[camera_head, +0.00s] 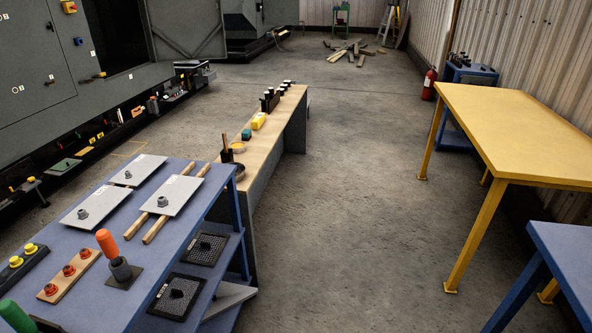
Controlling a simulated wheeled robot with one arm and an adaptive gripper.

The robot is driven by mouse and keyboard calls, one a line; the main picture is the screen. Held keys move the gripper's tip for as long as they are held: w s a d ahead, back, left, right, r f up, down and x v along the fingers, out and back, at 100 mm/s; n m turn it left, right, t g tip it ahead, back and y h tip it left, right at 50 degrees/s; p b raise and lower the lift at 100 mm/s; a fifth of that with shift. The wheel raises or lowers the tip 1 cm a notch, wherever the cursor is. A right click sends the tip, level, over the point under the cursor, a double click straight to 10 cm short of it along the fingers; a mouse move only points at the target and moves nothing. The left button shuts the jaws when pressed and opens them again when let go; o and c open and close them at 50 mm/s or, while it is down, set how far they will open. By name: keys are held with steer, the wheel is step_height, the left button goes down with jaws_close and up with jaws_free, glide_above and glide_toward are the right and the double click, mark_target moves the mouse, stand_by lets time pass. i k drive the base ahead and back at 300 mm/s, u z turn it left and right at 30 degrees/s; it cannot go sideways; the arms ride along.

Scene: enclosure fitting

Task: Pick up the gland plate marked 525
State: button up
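Three light grey plates, each with a dark hex fitting, lie on the blue table (62,243) at lower left. One plate (137,166) is at the back, one plate (82,211) is nearer and to the left, and one plate (180,192) lies across two wooden strips (157,229) on the right. Small markings near their edges are too small to read, so I cannot tell which is 525. My gripper is not in view.
An orange-handled item (105,241) and a dark grey cylinder (121,268) stand close in front of the plates. Button strips (67,271) lie left. A narrow wooden-topped bench (272,128) adjoins behind. A yellow table (520,130) stands right; the floor between is clear.

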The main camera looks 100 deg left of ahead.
mark_target(172, 195)
steer(key=u, duration=2.4)
steer(key=i, duration=1.4)
steer(key=u, duration=3.05)
steer(key=i, duration=0.5)
steer(key=z, duration=0.05)
